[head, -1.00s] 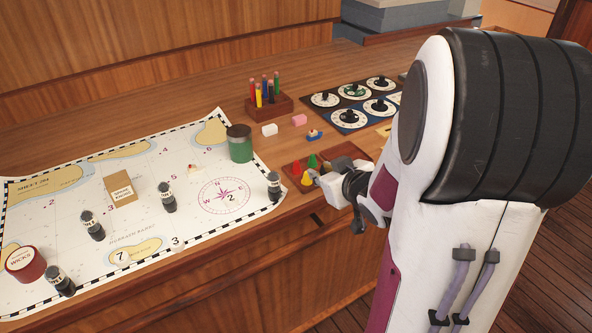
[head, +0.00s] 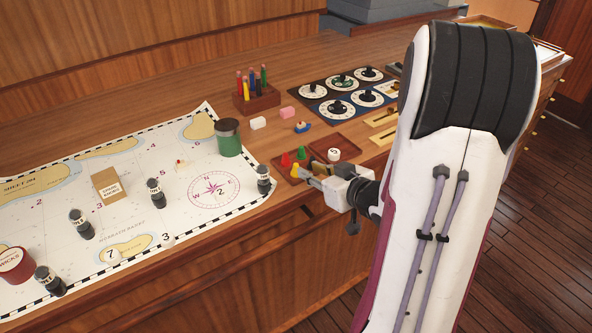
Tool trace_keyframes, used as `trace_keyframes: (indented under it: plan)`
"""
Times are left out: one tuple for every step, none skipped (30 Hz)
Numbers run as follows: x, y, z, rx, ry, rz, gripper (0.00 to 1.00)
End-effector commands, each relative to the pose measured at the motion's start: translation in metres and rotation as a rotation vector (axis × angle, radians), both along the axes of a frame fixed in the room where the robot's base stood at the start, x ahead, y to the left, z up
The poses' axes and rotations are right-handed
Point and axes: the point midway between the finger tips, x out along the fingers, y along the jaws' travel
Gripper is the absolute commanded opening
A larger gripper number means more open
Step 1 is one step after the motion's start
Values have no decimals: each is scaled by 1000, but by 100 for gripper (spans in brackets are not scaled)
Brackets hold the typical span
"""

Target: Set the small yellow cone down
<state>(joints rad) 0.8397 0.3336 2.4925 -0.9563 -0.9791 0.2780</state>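A small yellow cone (head: 295,171) stands in the front left part of a shallow brown tray (head: 345,142) in the head view, beside a red cone (head: 286,160) and a green cone (head: 301,153). My gripper (head: 309,171) is low over the tray's front edge, its fingertips pointing left and close to the right side of the yellow cone. I cannot tell whether the fingers touch the cone. The finger gap is too small in the picture to judge, and part of the tray is hidden behind the gripper.
A numbered white disc (head: 334,155) is in the tray behind my gripper.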

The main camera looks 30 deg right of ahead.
Motion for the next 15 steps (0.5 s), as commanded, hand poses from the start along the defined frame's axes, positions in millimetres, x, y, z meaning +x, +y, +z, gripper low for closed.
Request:
trace_keyframes:
  plan:
    - [3, 0, -1, 1, 1, 2, 22]
    - [5, 1, -2, 0, 1, 2, 22]
    - [7, 0, -4, 0, 1, 2, 22]
    - [9, 0, -4, 1, 2, 2, 22]
    - [11, 0, -5, 1, 1, 2, 22]
    - [14, 1, -6, 1, 1, 2, 22]
    - [16, 1, -7, 1, 2, 2, 22]
    - [18, 1, -8, 1, 2, 2, 22]
    - [19, 0, -9, 1, 2, 2, 22]
    - [20, 0, -9, 0, 2, 1, 22]
    - [21, 0, -9, 0, 2, 0, 22]
    - [22, 0, -10, 1, 1, 0, 22]
    - [22, 0, -10, 0, 1, 0, 22]
    - [22, 0, -9, 1, 1, -1, 22]
    - [22, 0, -9, 0, 1, -1, 22]
